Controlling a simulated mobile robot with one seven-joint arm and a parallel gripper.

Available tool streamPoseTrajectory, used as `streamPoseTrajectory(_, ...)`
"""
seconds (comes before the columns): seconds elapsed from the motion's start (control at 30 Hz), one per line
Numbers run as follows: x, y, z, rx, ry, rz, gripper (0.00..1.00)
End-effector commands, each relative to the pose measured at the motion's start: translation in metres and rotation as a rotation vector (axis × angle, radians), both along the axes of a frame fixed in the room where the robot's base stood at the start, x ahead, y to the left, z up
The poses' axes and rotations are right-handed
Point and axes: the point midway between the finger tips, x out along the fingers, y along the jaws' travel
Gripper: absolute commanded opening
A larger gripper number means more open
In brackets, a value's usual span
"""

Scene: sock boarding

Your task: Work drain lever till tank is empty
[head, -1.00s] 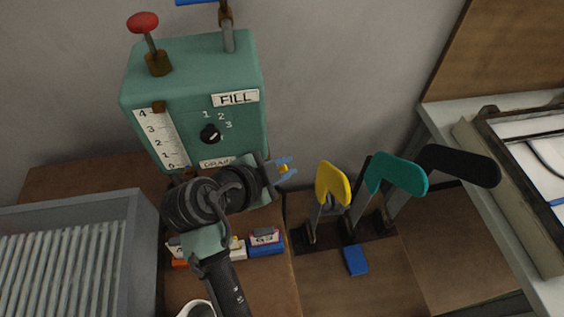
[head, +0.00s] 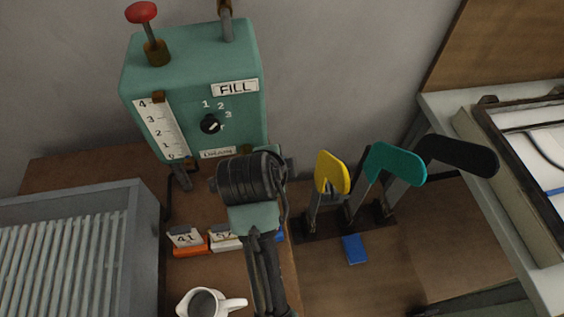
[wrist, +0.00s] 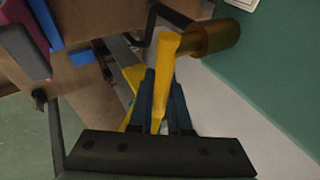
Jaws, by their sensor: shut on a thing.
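The green tank (head: 193,75) stands against the wall in the head view, with FILL and DRAIN labels on its front. Its scale (head: 160,130) runs from 4 at the top to 0, and the brown marker (head: 158,97) is by the 4. In the wrist view, the yellow drain lever (wrist: 164,75) joins a brass pivot (wrist: 208,37) on the tank's green side. My gripper (wrist: 160,100) is shut on the lever, one dark finger on each side. In the head view my wrist hides the fingers and the lever.
A yellow paddle (head: 332,172), teal paddle (head: 396,165) and black paddle (head: 458,156) stand close on the right. A white jug (head: 208,304), orange card block (head: 190,244) and grey ribbed bin (head: 70,245) are on the left. A blue block (head: 355,249) lies before the paddles.

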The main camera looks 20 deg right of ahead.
Motion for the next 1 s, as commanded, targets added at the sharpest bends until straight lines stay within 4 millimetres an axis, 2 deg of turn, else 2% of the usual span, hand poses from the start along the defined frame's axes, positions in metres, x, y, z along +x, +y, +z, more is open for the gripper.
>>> streamPoseTrajectory(0.27, 0.0, 0.001, -0.001, 0.002, 0.001, 0.001, 0.0)
streamPoseTrajectory(0.3, 0.0, 0.001, -0.001, 0.002, 0.001, 0.001, 0.23)
streamPoseTrajectory(0.43, 0.0, 0.0, -0.001, 0.001, 0.001, 0.0, 0.46)
streamPoseTrajectory(0.77, -0.001, 0.001, 0.002, 0.0, 0.0, 0.001, 0.46)
streamPoseTrajectory(0.87, -0.005, 0.005, 0.009, -0.001, -0.001, 0.001, 0.46)
streamPoseTrajectory(1.0, -0.016, 0.014, 0.031, -0.001, -0.003, 0.002, 0.46)
